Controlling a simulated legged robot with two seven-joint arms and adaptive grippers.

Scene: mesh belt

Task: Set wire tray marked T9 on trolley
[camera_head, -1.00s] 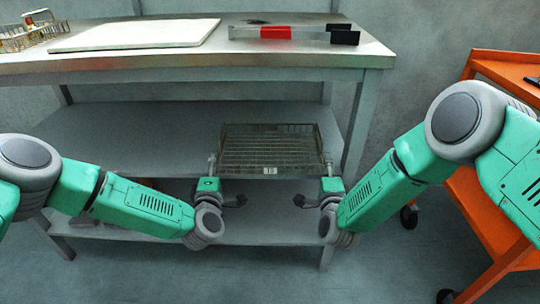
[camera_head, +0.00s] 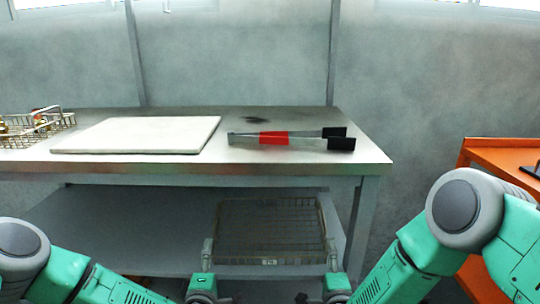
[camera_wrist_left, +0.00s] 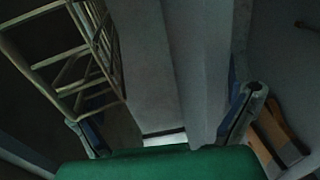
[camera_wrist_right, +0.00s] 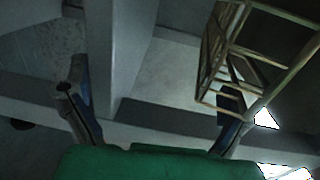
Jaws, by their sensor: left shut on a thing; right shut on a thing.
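The wire tray (camera_head: 270,231) is a shallow grey mesh basket with a small pale label (camera_head: 268,262) on its front rim. The label is too small to read. The tray is at the table's lower shelf; whether it touches the shelf is unclear. My left gripper (camera_head: 207,252) is shut on the tray's left side, and my right gripper (camera_head: 332,256) is shut on its right side. Tray wires show in the left wrist view (camera_wrist_left: 80,55) and right wrist view (camera_wrist_right: 225,60). The orange trolley (camera_head: 500,152) stands at the right, partly behind my right arm.
The steel table top (camera_head: 300,168) overhangs the shelf above the tray. A white board (camera_head: 140,135), red-and-black tongs (camera_head: 290,139) and another wire basket (camera_head: 40,122) lie on it. A table leg (camera_head: 360,225) stands right of the tray. A dark item (camera_head: 532,167) lies on the trolley.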

